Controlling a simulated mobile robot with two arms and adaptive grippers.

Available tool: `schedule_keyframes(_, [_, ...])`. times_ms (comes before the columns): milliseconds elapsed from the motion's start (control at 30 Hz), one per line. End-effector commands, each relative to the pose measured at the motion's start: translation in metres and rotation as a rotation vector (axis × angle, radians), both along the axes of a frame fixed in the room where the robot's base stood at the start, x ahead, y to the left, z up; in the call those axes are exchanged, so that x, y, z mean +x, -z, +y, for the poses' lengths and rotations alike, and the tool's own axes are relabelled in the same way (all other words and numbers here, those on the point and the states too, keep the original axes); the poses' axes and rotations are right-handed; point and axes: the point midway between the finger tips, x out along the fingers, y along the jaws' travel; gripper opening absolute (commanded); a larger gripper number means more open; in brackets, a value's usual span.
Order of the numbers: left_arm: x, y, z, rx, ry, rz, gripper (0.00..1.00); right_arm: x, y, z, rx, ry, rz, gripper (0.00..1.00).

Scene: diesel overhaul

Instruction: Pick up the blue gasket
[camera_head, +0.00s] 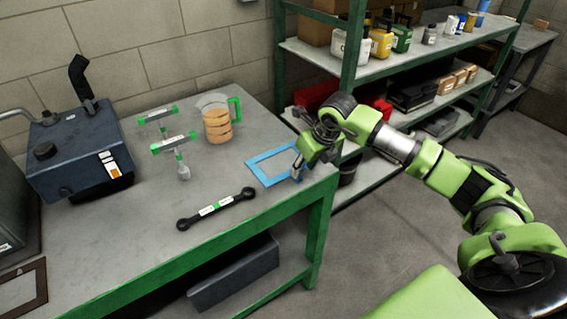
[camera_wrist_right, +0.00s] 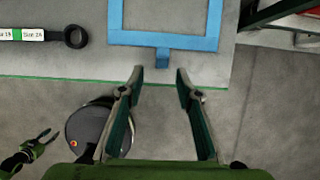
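The blue gasket (camera_head: 256,178) is a flat square frame with a small tab, lying on the workbench near its right corner. In the right wrist view the gasket (camera_wrist_right: 160,39) is at the top, with its tab pointing toward my fingers. My right gripper (camera_head: 300,170) is at the gasket's right side in the head view and hides part of it. In the right wrist view my right gripper (camera_wrist_right: 160,73) is open, with nothing between its fingertips, and the tab lies just ahead of the gap.
A green-framed shelf (camera_head: 350,60) with bottles and boxes stands behind my right arm. Clear bench surface surrounds the gasket.

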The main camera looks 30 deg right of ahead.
Motion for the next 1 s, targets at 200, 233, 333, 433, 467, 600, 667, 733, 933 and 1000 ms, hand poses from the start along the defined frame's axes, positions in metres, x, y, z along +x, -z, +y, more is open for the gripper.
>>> schedule_keyframes(200, [0.000, -0.018, 0.000, 0.000, -0.001, 0.000, 0.34, 0.010, 0.019, -0.002, 0.003, 0.002, 0.004, 0.32])
schedule_keyframes(233, [0.000, -0.021, 0.000, 0.000, -0.001, 0.000, 0.34, 0.011, 0.024, -0.003, 0.003, 0.001, 0.005, 0.32])
schedule_keyframes(333, [0.000, -0.023, 0.000, 0.000, -0.001, 0.000, 0.34, 0.017, 0.038, -0.002, 0.003, 0.001, 0.003, 0.32])
schedule_keyframes(433, [0.000, -0.025, 0.000, 0.000, -0.001, 0.000, 0.34, 0.020, 0.046, -0.003, 0.001, 0.000, 0.002, 0.32])
schedule_keyframes(467, [0.000, -0.025, 0.000, 0.000, -0.001, 0.000, 0.34, 0.021, 0.048, -0.003, 0.000, -0.001, 0.001, 0.32])
schedule_keyframes(600, [0.000, -0.024, 0.000, 0.000, -0.001, 0.000, 0.34, 0.021, 0.049, -0.003, 0.000, -0.001, 0.000, 0.32])
schedule_keyframes(667, [0.000, -0.024, 0.000, 0.000, -0.001, 0.000, 0.34, 0.021, 0.049, -0.003, 0.000, -0.001, 0.000, 0.32])
schedule_keyframes(733, [0.000, -0.024, 0.000, 0.000, -0.001, 0.001, 0.34, 0.021, 0.049, -0.003, 0.000, -0.001, 0.000, 0.19])
schedule_keyframes(933, [0.000, -0.024, 0.000, 0.000, -0.001, 0.001, 0.34, 0.021, 0.049, -0.003, 0.001, 0.000, 0.000, 0.00])
schedule_keyframes(1000, [0.000, -0.024, 0.000, -0.001, -0.001, 0.001, 0.34, 0.021, 0.049, -0.003, 0.000, 0.000, 0.000, 0.00])
